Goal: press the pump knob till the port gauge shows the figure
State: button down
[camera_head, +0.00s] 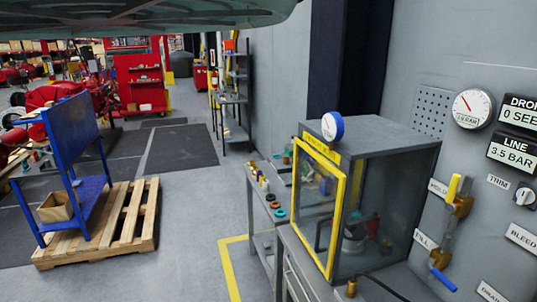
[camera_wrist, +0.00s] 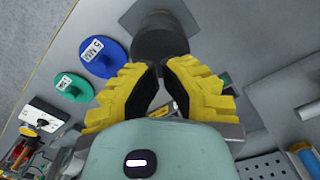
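My gripper (camera_wrist: 159,70) shows in the wrist view as two yellow fingers with dark pads. Their tips lie almost together with nothing held between them. A dark grey cylinder (camera_wrist: 160,36) is just beyond the tips; I cannot tell whether it is the pump knob, or whether they touch it. In the head view a round gauge (camera_head: 473,108) with a red needle is on the right wall panel, with small lettering that looks like 3.5 BAR. I cannot tell which is the port gauge.
A grey cabinet (camera_head: 385,140) with a yellow-framed door (camera_head: 320,215) stands at centre right. The panel bears a LINE 3.5 BAR display (camera_head: 512,152), a yellow-handled valve (camera_head: 454,188) and a blue-handled valve (camera_head: 441,277). Open floor (camera_head: 190,250) lies left.

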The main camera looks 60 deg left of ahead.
jog(key=shift+f, duration=0.25)
jog(key=shift+f+b, duration=2.15)
jog(key=shift+b, duration=0.05)
jog(key=shift+r+p, duration=2)
jog(key=shift+r, duration=0.45)
